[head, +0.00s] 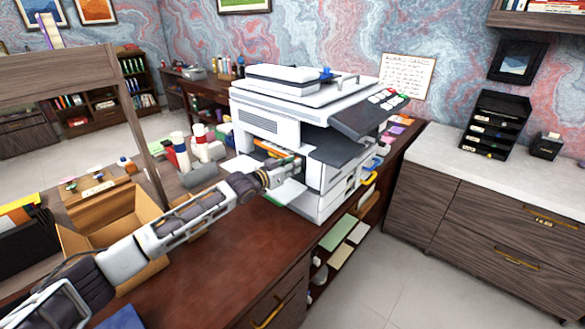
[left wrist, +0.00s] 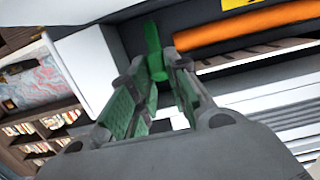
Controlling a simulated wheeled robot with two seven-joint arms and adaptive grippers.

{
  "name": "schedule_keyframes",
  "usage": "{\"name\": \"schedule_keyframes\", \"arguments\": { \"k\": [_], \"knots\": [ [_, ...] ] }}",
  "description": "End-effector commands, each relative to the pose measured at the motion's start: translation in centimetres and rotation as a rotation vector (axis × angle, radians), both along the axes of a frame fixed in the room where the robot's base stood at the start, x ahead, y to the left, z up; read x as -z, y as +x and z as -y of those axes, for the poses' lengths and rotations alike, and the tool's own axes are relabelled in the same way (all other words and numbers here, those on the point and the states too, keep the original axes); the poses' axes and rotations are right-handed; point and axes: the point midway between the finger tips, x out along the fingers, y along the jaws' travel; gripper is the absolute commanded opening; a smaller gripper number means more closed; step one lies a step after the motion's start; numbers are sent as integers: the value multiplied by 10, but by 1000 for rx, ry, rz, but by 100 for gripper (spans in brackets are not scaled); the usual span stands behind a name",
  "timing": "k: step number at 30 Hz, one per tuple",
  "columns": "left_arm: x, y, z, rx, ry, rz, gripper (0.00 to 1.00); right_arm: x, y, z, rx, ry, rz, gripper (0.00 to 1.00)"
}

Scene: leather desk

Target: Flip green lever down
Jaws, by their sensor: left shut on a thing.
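The green lever (left wrist: 152,38) shows in the left wrist view, inside the dark opening of the white printer (head: 262,125). Its upper part sticks up past my fingertips. My left gripper (left wrist: 158,75) is shut on the lever's lower part, with one finger on each side. In the head view my left gripper (head: 284,176) reaches into the printer's open front. I cannot make out the lever there. My right gripper is not in view.
An orange roller (left wrist: 245,27) lies close beside the lever inside the printer. An open cardboard box (head: 112,245) stands under my left arm. Bottles (head: 180,150) stand left of the printer. The wooden desk top (head: 225,250) in front of the printer is mostly clear.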

Motion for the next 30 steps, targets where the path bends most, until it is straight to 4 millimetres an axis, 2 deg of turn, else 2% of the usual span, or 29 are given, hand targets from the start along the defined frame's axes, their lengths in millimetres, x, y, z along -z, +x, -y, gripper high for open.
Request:
{"name": "schedule_keyframes", "arguments": {
  "k": [9,10,15,30],
  "knots": [
    [0,0,0,0,-2,5,0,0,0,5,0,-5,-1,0],
    [0,0,0,0,-2,5,19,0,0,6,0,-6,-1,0],
    [0,0,0,0,-2,4,39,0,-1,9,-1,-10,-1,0],
    [0,-4,-3,0,-2,2,39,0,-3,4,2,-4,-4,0]
  ]
}}
